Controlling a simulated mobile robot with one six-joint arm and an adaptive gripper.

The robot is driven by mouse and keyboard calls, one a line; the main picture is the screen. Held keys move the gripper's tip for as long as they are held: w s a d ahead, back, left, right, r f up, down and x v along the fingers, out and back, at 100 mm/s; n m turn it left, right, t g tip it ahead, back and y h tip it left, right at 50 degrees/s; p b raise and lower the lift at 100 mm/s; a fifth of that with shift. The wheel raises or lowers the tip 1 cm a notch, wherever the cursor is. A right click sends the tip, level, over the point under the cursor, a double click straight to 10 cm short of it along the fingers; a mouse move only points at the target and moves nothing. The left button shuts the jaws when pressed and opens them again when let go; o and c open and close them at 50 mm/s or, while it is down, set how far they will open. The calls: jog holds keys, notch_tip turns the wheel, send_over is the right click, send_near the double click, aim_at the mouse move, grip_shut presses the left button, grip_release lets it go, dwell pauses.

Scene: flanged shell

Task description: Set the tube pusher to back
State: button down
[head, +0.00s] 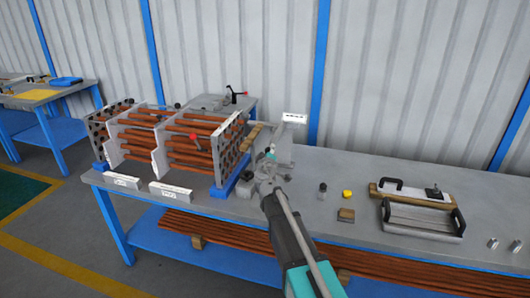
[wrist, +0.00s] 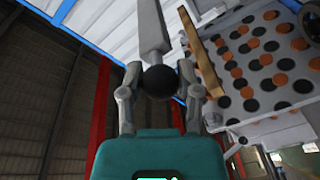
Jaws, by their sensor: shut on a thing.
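My gripper (head: 267,163) is at the right end of the tube bundle in the head view. In the wrist view my gripper (wrist: 160,75) has its two fingers closed around a black ball knob (wrist: 159,83). A flat grey lever (wrist: 152,28) runs on beyond the knob; I take it to be the tube pusher's handle. In the head view the grey pusher body (head: 284,150) shows only partly behind my gripper, and its knob is hidden. I cannot tell the pusher's setting.
The perforated end plate (head: 230,150) of the copper tube bundle (head: 185,155) stands close left of my gripper; this plate also fills the right of the wrist view (wrist: 240,85). A white sign (head: 294,118) is behind. Small parts and a grey tray (head: 422,220) lie right on the bench (head: 330,165).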

jog(key=shift+w+d, duration=0.15)
jog(key=shift+d, duration=0.1)
jog(key=shift+c, duration=1.5)
grip_release()
jog(key=shift+d, duration=0.1)
jog(key=shift+a, duration=0.2)
jog(key=s+a, duration=0.1)
jog(key=s, duration=1.1)
jog(key=shift+a, duration=0.2)
